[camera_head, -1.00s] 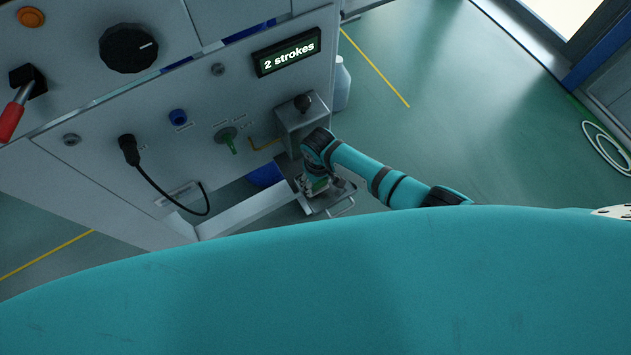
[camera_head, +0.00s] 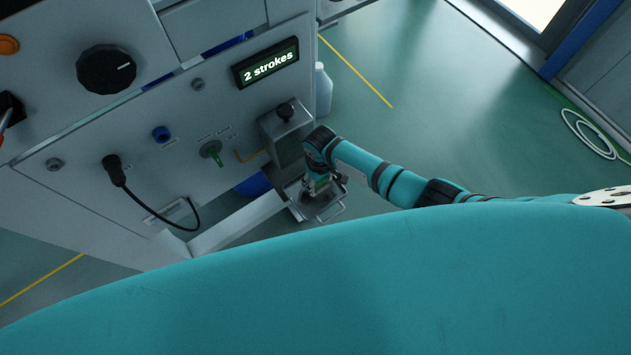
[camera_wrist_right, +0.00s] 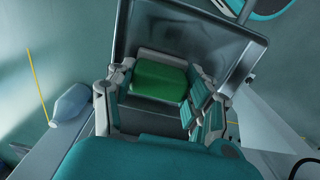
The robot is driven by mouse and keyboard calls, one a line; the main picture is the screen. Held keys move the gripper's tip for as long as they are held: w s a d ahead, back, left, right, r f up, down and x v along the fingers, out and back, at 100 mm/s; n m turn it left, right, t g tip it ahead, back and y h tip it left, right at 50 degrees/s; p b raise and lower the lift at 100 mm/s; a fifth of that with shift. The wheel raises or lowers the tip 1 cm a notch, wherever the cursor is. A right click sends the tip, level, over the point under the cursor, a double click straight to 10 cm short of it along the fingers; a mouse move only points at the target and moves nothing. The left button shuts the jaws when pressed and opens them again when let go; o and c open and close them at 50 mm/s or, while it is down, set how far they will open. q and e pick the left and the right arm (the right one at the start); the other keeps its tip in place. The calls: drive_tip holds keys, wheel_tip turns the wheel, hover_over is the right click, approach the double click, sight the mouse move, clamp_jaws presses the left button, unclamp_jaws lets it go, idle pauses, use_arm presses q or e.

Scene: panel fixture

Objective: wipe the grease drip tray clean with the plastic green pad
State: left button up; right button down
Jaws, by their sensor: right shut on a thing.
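I cannot tell whether the pad touches the tray floor. My left gripper is not in view.
The panel display (camera_head: 266,63) reads "2 strokes". A black cable (camera_head: 150,208) hangs from the panel. A pale bottle (camera_head: 322,92) stands behind.

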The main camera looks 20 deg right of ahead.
drive_tip(key=shift+w+d, duration=0.2)
drive_tip(key=shift+d, duration=0.55)
drive_tip(key=shift+w+r+p, duration=0.1)
drive_tip(key=shift+r+p, duration=0.4)
drive_tip(key=shift+p, duration=0.1)
wheel_tip(320, 180, up, 7)
drive_tip(key=p, duration=0.7)
drive_tip(key=shift+a, duration=0.1)
